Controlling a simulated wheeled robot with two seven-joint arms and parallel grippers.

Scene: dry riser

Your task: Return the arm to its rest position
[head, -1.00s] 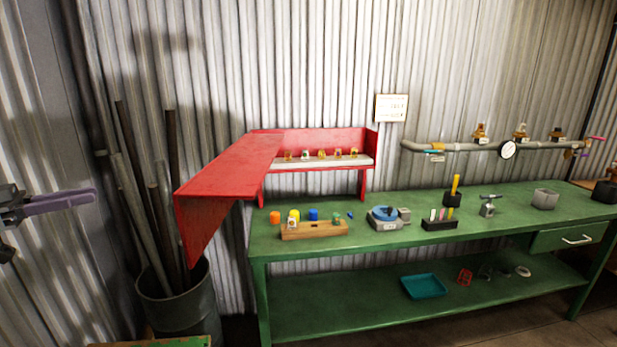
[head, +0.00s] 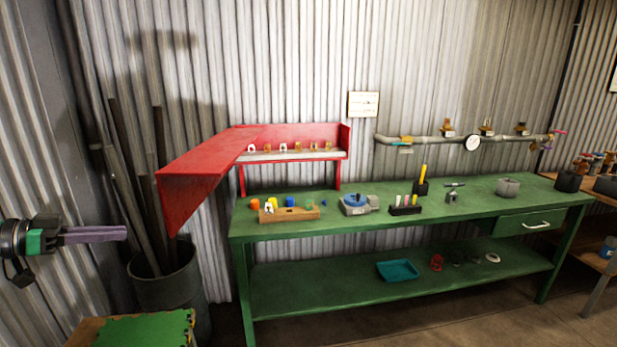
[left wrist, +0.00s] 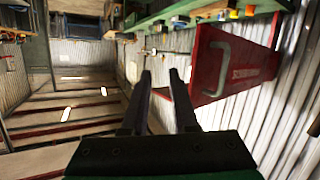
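My left gripper (head: 127,233) is at the left edge of the head view, pointing right, in front of the pipes and away from the bench. In the left wrist view its two dark fingers (left wrist: 160,74) stand apart with nothing between them, so it is open and empty. My right gripper is in neither view. The red cabinet (head: 300,136) stands at the back of the bench, with its red door (head: 205,165) swung out to the left.
The green bench (head: 400,219) carries a wooden block (head: 290,214), a blue-topped device (head: 355,204) and small tools. A bin (head: 172,290) of upright pipes stands near my left gripper. A green-topped surface (head: 145,331) is at lower left. Floor shows in front of the bench.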

